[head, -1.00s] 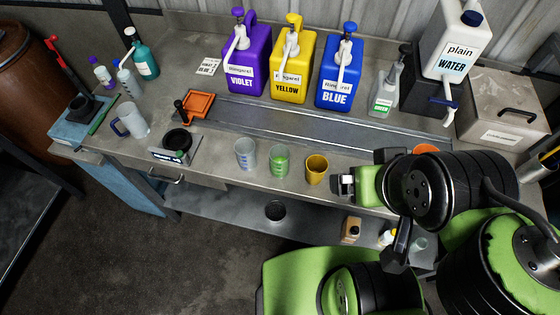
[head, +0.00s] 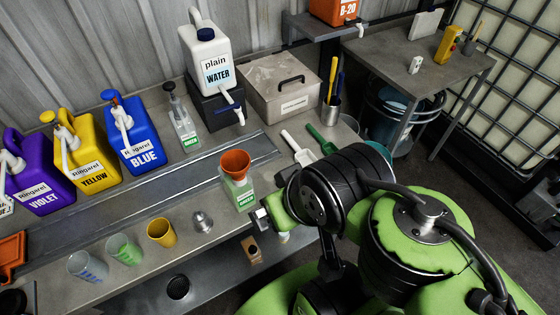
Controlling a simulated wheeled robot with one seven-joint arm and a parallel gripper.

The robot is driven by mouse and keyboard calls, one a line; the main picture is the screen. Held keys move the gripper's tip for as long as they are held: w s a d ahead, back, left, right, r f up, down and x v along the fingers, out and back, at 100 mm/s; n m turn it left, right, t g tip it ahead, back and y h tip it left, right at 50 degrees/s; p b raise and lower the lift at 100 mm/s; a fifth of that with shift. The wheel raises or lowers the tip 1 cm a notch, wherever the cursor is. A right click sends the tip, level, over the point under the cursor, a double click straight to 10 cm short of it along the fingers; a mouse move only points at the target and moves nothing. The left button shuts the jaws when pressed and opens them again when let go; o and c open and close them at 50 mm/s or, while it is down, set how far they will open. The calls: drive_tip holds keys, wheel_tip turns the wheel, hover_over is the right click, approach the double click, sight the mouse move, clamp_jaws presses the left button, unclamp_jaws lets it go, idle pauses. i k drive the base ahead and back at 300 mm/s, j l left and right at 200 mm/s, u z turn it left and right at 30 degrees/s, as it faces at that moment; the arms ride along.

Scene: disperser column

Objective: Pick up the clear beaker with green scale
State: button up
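The clear beaker with green scale (head: 123,249) stands upright near the front edge of the bench, at lower left in the head view. It looks green-tinted. It stands between a clear beaker with blue markings (head: 87,266) on its left and a yellow cup (head: 161,232) on its right. My gripper (head: 260,218) is well to the right of these, at the bench's front edge, close to a green-labelled bottle with an orange funnel (head: 238,185). I see nothing held, but its fingers are too small and turned to tell whether they are apart.
A small metal piece (head: 202,222) stands between the yellow cup and the funnel bottle. A recessed metal strip (head: 150,190) runs along the bench. A lower shelf holds a small bottle (head: 252,249).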

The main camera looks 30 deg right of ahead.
sight(118, 246)
drive_tip(key=j+u, duration=0.25)
drive_tip(key=u, duration=0.25)
drive_tip(key=j+u, duration=0.25)
drive_tip(key=u, duration=0.25)
